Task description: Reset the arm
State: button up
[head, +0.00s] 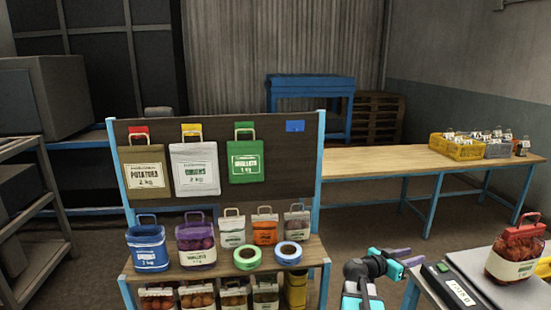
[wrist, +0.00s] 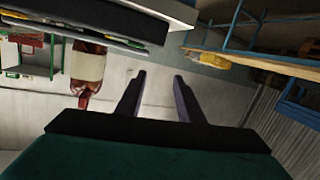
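My gripper (head: 400,258) is at the lower right of the head view, beside the right-hand bench with the scale. In the wrist view my gripper (wrist: 160,85) shows two dark fingers standing apart with nothing between them. A red sack with a white label (head: 516,252) stands on the bench at the right of the head view. It also shows upside down at the left of the wrist view (wrist: 87,70), apart from the fingers.
A shelf rack (head: 220,282) holds several sacks and two tape rolls, with three sample sacks hung on its board (head: 290,180). A long wooden table (head: 380,163) at the back carries a yellow crate (head: 457,148) and a grey crate (head: 499,150). Floor shows between rack and table.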

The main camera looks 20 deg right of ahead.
jog(key=w+a+f+n+y+b, duration=0.1)
jog(key=a+f+n+y, duration=0.2)
jog(key=a+f, duration=1.2)
jog(key=w+a+f+n+y, duration=0.1)
jog(key=a+f+n+y, duration=0.25)
jog(key=a+f, duration=1.1)
jog(key=s+a+f+n+g+y, duration=0.3)
jog(key=s+a+f+n+y, duration=0.2)
jog(key=s+a+f, duration=0.4)
jog(key=s+a+f+n+g+y+b, duration=0.1)
jog(key=s+a+f+n+g+y, duration=0.2)
jog(key=s+a+f, duration=0.7)
jog(key=shift+s+a+f+n+y, duration=0.2)
jog(key=shift+s+a+n+y, duration=0.75)
jog(key=shift+s+a, duration=1.9)
jog(key=shift+w+a, duration=0.6)
jog(key=shift+w, duration=0.15)
